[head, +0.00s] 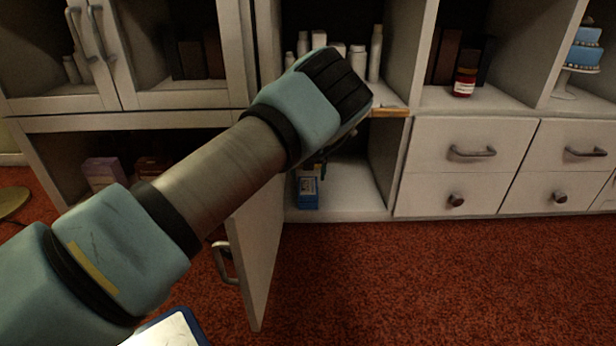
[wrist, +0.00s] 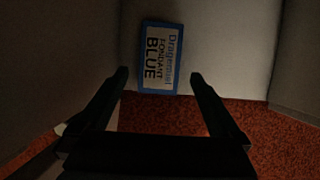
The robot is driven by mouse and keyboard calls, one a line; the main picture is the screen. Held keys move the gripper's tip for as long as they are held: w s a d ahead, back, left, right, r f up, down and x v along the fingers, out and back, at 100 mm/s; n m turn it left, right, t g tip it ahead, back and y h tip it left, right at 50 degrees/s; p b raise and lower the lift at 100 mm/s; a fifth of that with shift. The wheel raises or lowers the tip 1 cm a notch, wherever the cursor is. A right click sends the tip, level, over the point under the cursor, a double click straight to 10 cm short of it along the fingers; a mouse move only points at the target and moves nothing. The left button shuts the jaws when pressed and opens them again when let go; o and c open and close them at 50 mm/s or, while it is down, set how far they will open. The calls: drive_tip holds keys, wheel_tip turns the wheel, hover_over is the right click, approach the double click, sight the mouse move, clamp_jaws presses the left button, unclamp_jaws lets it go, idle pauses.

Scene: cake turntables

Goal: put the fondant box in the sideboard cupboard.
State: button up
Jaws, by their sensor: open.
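The fondant box (head: 308,196), blue with a pale label, stands on the floor of the open sideboard cupboard (head: 350,195), near its left side and front edge. In the wrist view the fondant box (wrist: 160,58) shows the words "FONDANT BLUE" and lies just beyond my fingertips. My gripper (wrist: 159,76) is open, its two fingers apart with nothing between them. In the head view my forearm and wrist hide most of the gripper, which is at the cupboard opening above the box. The cupboard door (head: 256,255) stands open toward me, left of the opening.
A shelf with white bottles (head: 358,60) is above the cupboard. Drawers (head: 465,150) are to its right, and a red-labelled jar (head: 464,82) stands above them. Purple and brown boxes (head: 103,172) sit in the left compartment. Red carpet (head: 430,280) in front is clear on the right.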

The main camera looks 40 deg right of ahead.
drive_tip(key=p+v, duration=0.1)
drive_tip(key=v, duration=0.2)
drive_tip(key=shift+r, duration=0.15)
idle(0.5)
